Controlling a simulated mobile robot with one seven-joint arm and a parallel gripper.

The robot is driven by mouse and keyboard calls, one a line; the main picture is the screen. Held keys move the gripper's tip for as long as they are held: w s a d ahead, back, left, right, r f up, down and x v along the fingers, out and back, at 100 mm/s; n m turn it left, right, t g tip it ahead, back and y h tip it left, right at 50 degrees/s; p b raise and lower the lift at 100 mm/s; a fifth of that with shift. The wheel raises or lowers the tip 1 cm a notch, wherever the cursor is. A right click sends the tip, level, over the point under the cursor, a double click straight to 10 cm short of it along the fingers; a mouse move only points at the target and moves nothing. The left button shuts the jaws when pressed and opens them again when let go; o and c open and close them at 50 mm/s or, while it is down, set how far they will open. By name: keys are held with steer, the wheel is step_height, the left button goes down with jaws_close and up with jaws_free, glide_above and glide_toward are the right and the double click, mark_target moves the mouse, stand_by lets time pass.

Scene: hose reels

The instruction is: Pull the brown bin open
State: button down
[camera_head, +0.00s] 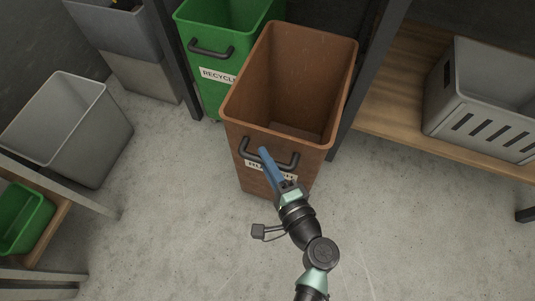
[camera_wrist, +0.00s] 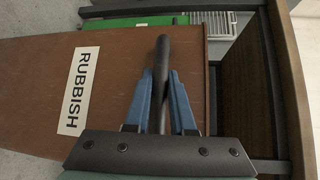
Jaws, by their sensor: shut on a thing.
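The brown bin (camera_head: 250,183) stands upright on the concrete floor in the middle of the head view, its open top showing an empty inside. It stands farther forward than the green bin beside it. Its dark bar handle (camera_head: 295,159) is on the front wall, above a white label that my gripper partly covers. In the wrist view the label (camera_wrist: 79,90) reads RUBBISH. My gripper (camera_head: 264,152) has blue fingers closed around the handle bar, which also shows between the fingertips in the wrist view (camera_wrist: 163,52).
The green recycling bin (camera_head: 213,95) is behind left. A dark post (camera_head: 357,95) and a wooden shelf (camera_head: 400,125) with a grey slotted crate (camera_head: 485,135) are at right. A grey bin (camera_head: 100,135) is at left. The floor in front is clear.

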steer(key=shift+s, duration=0.15)
steer(key=c, duration=0.8)
jaws_free()
steer(key=shift+o, duration=0.2)
steer(key=p+v, duration=0.3)
steer(key=v, duration=1)
steer(key=shift+p, duration=0.3)
